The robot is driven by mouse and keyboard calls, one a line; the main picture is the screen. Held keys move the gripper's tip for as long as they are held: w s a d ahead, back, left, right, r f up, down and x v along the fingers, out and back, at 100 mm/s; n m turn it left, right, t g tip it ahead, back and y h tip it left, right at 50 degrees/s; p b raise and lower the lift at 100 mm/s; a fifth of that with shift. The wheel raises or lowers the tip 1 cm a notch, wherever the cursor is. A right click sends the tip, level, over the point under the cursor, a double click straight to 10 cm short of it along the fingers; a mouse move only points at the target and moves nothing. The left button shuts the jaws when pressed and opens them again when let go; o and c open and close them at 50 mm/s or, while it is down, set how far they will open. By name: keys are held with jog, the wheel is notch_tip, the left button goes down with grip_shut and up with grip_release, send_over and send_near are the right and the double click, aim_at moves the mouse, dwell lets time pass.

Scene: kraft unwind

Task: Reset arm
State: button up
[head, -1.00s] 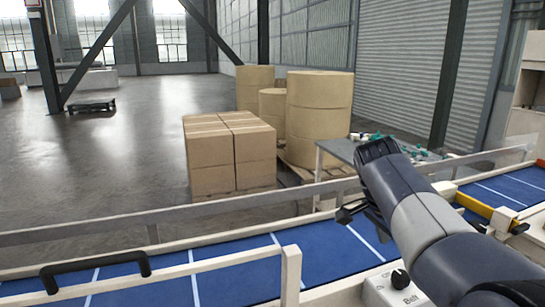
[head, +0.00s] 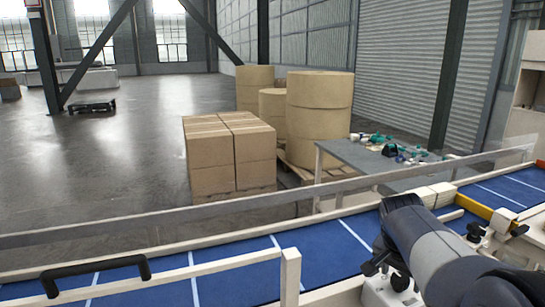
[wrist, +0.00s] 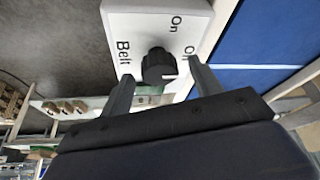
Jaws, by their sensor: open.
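My gripper (head: 374,264) is open and empty in the head view, low beside the white control box (head: 378,293), partly hidden by my arm. In the wrist view, the two grey fingers of my gripper (wrist: 161,72) stand apart, with the black knob (wrist: 158,66) showing between their tips. I cannot tell if the fingers touch it. The white control box (wrist: 122,22) carries the words "Belt" and "On"; another label is partly covered by a finger. The knob also shows in the head view (head: 400,282).
A blue conveyor belt (head: 240,266) with white lines and pale rails runs behind the box. A black handle (head: 95,272) is at left. A grey table (head: 350,152) holds small parts. Brown cartons (head: 210,172) and large paper rolls (head: 318,120) stand beyond on pallets.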

jog(key=shift+d+n+t+y, duration=0.1)
jog(key=shift+n+t+y, duration=0.25)
jog(key=shift+n, duration=0.85)
jog(key=shift+d+n+t+y, duration=0.1)
jog(key=shift+n+t+y, duration=0.25)
jog(key=shift+n, duration=0.85)
jog(key=shift+s+d+n+y, duration=0.1)
jog(key=shift+n+y, duration=0.9)
jog(key=shift+n, duration=1.4)
jog(key=v, duration=0.8)
jog(key=shift+b, duration=0.3)
jog(key=shift+s, duration=0.1)
